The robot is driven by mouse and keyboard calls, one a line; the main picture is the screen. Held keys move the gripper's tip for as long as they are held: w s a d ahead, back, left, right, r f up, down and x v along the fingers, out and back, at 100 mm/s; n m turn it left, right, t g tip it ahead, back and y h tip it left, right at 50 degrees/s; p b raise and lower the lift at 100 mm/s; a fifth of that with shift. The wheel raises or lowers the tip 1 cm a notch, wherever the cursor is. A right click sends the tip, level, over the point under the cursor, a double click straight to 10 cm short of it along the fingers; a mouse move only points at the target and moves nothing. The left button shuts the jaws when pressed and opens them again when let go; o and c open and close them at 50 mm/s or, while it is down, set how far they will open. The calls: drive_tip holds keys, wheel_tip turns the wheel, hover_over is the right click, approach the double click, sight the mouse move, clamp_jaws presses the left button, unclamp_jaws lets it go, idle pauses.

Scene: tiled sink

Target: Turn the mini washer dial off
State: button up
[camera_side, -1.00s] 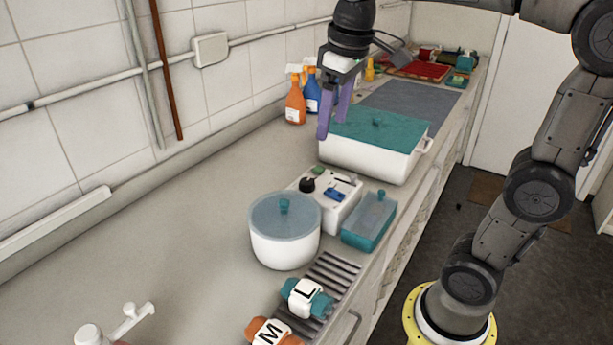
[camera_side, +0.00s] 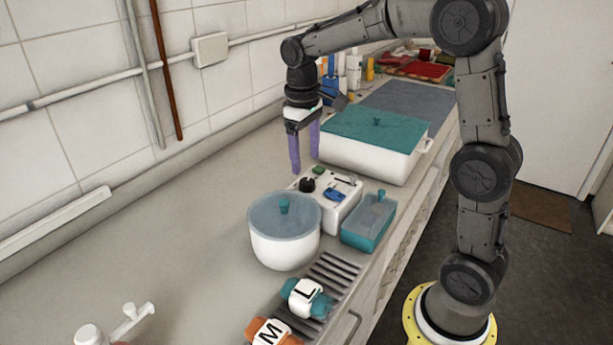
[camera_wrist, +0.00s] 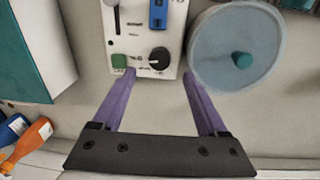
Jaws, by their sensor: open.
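The mini washer (camera_side: 335,202) is a small white box with controls on top, on the counter between the round pot and the large teal-lidded box. Its black dial (camera_side: 307,185) also shows in the wrist view (camera_wrist: 159,58), beside a green button (camera_wrist: 119,61) and a blue part (camera_wrist: 158,14). My gripper (camera_side: 304,163) is open and empty, pointing down just behind and above the washer's dial end. In the wrist view the purple fingers (camera_wrist: 160,82) spread wide, with the dial ahead between their tips. I cannot tell the exact height gap.
A white pot with a grey-blue lid (camera_side: 286,212) stands in front of the washer. A small teal box (camera_side: 368,221) is at its right, and the large teal-lidded box (camera_side: 375,131) behind. The counter to the left is clear.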

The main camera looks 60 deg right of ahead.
sight(307, 181)
drive_tip(key=f, duration=0.6)
drive_tip(key=shift+d, duration=0.2)
clamp_jaws()
